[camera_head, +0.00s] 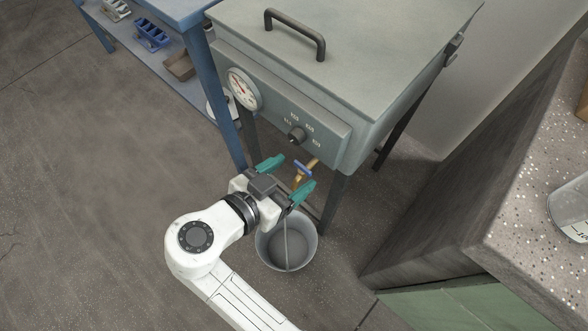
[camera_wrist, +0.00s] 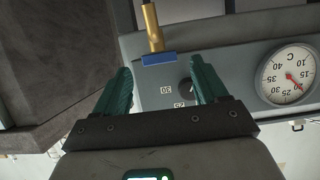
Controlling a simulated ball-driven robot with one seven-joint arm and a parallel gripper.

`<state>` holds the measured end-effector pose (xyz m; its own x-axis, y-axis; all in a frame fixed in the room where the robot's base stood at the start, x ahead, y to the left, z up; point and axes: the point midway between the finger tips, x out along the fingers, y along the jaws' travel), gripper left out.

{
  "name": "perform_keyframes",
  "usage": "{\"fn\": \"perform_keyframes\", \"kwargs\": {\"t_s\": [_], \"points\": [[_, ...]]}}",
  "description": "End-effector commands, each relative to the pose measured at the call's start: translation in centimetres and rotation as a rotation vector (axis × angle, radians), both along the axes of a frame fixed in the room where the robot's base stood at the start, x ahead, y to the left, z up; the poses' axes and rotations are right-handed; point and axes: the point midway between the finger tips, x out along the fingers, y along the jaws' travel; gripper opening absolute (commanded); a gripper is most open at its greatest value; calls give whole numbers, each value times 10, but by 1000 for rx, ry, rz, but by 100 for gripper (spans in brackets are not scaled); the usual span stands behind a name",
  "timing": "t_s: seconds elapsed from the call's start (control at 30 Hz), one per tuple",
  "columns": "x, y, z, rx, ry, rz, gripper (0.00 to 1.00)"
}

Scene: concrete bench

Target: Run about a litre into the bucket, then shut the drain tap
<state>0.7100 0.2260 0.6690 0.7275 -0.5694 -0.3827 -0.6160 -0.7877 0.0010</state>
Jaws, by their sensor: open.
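The drain tap (camera_head: 313,163) is brass with a blue lever (camera_head: 303,168), low on the front of the grey tank (camera_head: 375,70). In the wrist view, the brass tap (camera_wrist: 152,25) and blue lever (camera_wrist: 158,58) show upside down, beyond the fingertips. My gripper (camera_head: 295,172) is open, its teal fingers either side of the lever in the head view; contact cannot be told. The grey bucket (camera_head: 311,248) stands on the floor below. A thin pale streak (camera_head: 287,248) runs down into it, looking like a water stream. The water level is hard to judge.
A round dial gauge (camera_head: 243,89) and dark knob (camera_head: 297,135) sit on the tank front above the tap. A blue table (camera_head: 190,12) stands left. A speckled counter (camera_head: 530,170) with a clear container (camera_head: 571,208) stands right. The left floor is clear.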

Motion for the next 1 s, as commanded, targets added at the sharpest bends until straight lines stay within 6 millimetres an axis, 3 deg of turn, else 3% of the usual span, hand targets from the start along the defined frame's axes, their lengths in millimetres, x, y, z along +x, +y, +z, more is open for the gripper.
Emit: {"fn": "perform_keyframes", "kwargs": {"t_s": [0.2, 0.5, 1.0], "points": [[12, -9, -6, 0, 0, 1, 72], [13, -10, -7, 0, 0, 1, 72], [13, -10, -7, 0, 0, 1, 24]]}}
